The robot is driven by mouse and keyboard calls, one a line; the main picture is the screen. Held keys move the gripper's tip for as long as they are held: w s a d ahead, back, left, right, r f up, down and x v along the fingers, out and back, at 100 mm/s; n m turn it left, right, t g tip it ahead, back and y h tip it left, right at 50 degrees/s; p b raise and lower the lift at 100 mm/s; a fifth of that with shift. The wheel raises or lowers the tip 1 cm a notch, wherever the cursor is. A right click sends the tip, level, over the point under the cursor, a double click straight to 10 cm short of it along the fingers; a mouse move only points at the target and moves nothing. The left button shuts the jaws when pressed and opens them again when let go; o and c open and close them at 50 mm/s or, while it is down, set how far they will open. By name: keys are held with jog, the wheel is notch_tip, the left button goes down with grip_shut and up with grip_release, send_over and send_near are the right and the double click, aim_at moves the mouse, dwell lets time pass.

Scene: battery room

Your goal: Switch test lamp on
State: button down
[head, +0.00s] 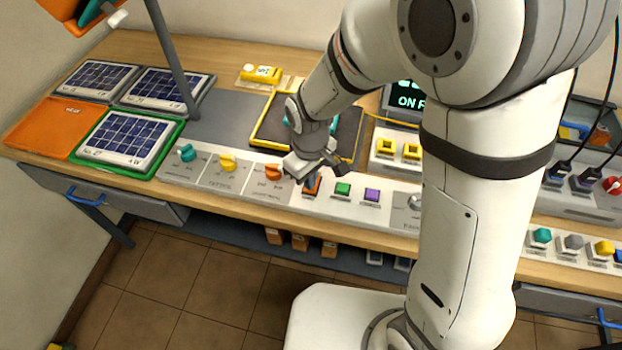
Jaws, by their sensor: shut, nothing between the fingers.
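My gripper (309,184) is shut and empty. It points down over the front control strip at an orange square button (316,184), which it partly hides; I cannot tell whether it touches it. Right of it are a green button (343,188) and a purple button (372,194). Left of it are a teal rotary knob (187,153), a yellow knob (228,163) and an orange knob (273,172) on light grey panels. The labels are too small to read, so I cannot tell which control is for the test lamp, and no lamp is clearly identifiable.
A grey post (172,60) rises behind the knobs. A dark display (405,100) stands behind my arm. More knobs (573,242) and plugged cables (556,172) are at right.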

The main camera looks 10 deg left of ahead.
notch_tip(320, 180, up, 7)
jog(key=p, duration=0.4)
jog(key=shift+f, duration=0.15)
dwell(0.5)
jog(key=d+r+m+t, duration=0.1)
jog(key=d+r+m, duration=0.3)
jog(key=d+r, duration=0.6)
jog(key=s+d+r+m+t, duration=0.1)
jog(key=s+d+r+m, duration=0.2)
jog(key=d, duration=0.3)
jog(key=s+d+r+m+t, duration=0.1)
jog(key=s+d+r+m, duration=0.2)
jog(key=d, duration=0.4)
jog(key=shift+s+m, duration=0.6)
jog(key=shift+s, duration=0.45)
jog(key=shift+a, duration=0.1)
